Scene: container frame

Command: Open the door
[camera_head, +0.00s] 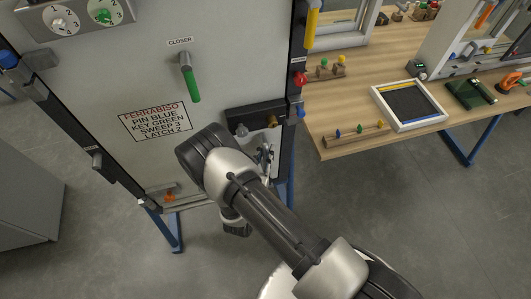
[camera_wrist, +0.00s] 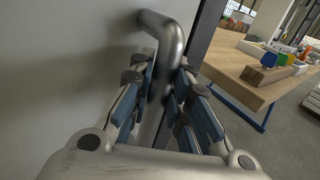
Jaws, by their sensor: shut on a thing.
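The door is a light grey panel (camera_head: 150,75) that fills the upper left of the head view; it also shows at the left in the wrist view (camera_wrist: 60,60). A bent metal bar handle (camera_wrist: 165,30) stands out from the door near its right edge. My gripper (camera_wrist: 165,78) is shut on this handle, with a blue-padded finger on each side of the bar. In the head view my arm hides most of the gripper and the handle. A label on the door reads "FERRABISO, PIN BLUE, KEY GREEN, SWEEP 3, LATCH 2".
A green-gripped lever (camera_head: 190,80) marked "CLOSER" and a dial panel (camera_head: 80,17) are on the door. A dark lock block (camera_head: 255,117) sits above my wrist. A wooden table (camera_head: 345,100) with trays and pegs stands at the right. Grey floor lies below.

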